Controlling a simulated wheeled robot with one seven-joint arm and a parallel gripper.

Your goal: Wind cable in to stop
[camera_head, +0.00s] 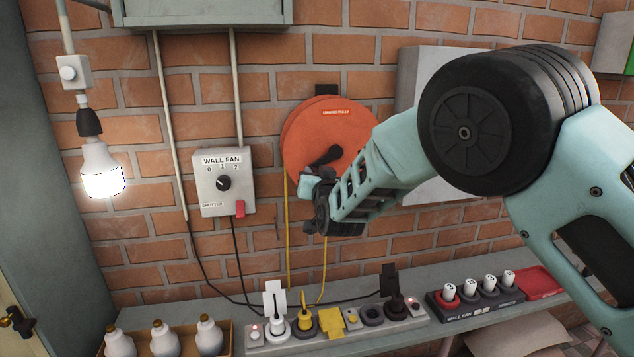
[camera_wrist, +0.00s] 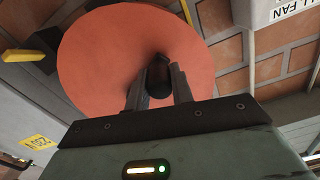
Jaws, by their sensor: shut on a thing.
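An orange cable reel (camera_head: 312,136) is mounted on the brick wall, with a label near its top. It also fills the upper middle of the wrist view (camera_wrist: 95,62). A black crank handle (camera_head: 325,158) sits on its face. My gripper (camera_head: 312,178) is at the lower part of the reel face. In the wrist view my gripper (camera_wrist: 158,88) has its two fingers shut on the dark knob (camera_wrist: 159,72) of the crank. The yellow cable (camera_head: 287,230) hangs from the reel's left side down towards the power strip. A second yellow strand (camera_head: 325,270) shows below my gripper.
A power strip (camera_head: 340,330) with several plugs and a yellow plug block (camera_head: 331,322) lies on the bench below. A WALL FAN switch box (camera_head: 223,183) is left of the reel. A lit bulb (camera_head: 101,172) hangs at the far left.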

